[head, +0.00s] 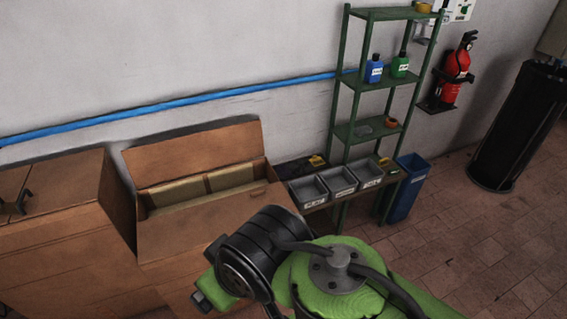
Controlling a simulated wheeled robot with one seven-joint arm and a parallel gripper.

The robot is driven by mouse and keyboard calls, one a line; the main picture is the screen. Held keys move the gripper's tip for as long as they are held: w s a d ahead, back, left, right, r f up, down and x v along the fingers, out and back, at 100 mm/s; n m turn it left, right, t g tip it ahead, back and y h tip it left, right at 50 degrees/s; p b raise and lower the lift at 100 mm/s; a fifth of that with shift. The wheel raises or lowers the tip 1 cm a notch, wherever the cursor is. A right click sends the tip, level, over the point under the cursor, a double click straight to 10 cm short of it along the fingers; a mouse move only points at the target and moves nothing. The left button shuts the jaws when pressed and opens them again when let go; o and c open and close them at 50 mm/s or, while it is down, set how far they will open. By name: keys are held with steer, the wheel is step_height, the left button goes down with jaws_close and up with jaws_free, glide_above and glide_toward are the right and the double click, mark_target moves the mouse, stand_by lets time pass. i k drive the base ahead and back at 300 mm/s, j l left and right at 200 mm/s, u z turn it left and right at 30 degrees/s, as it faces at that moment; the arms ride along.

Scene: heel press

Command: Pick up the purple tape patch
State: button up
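I cannot make out a purple tape patch anywhere in the head view. My arm, green and black, reaches in from the bottom right over the front of an open cardboard box (205,222). The far end of the arm, with my gripper (215,283), shows only as small green and black parts beside the black joint. Its fingertips cannot be made out, so whether it is open, shut or holding something does not show.
A green shelf rack (376,82) with bottles stands against the wall, with grey bins (338,181) at its foot. A blue bin (405,188) stands to its right. A closed cardboard box (60,245) is at left. A fire extinguisher (458,62) and black cylinder (513,125) are farther right. Tiled floor is clear at right.

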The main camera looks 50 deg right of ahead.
mark_target(282, 169)
steer(key=l+u, duration=0.1)
steer(key=l, duration=0.4)
steer(key=k+l+u, duration=0.15)
steer(key=l, duration=0.35)
steer(key=l+u, duration=0.1)
steer(key=l, duration=0.4)
steer(key=k+l+u, duration=0.1)
steer(key=l, duration=0.35)
steer(key=i+l+u, duration=0.2)
steer(key=l, duration=0.45)
steer(key=l+u, duration=0.15)
steer(key=l, duration=0.5)
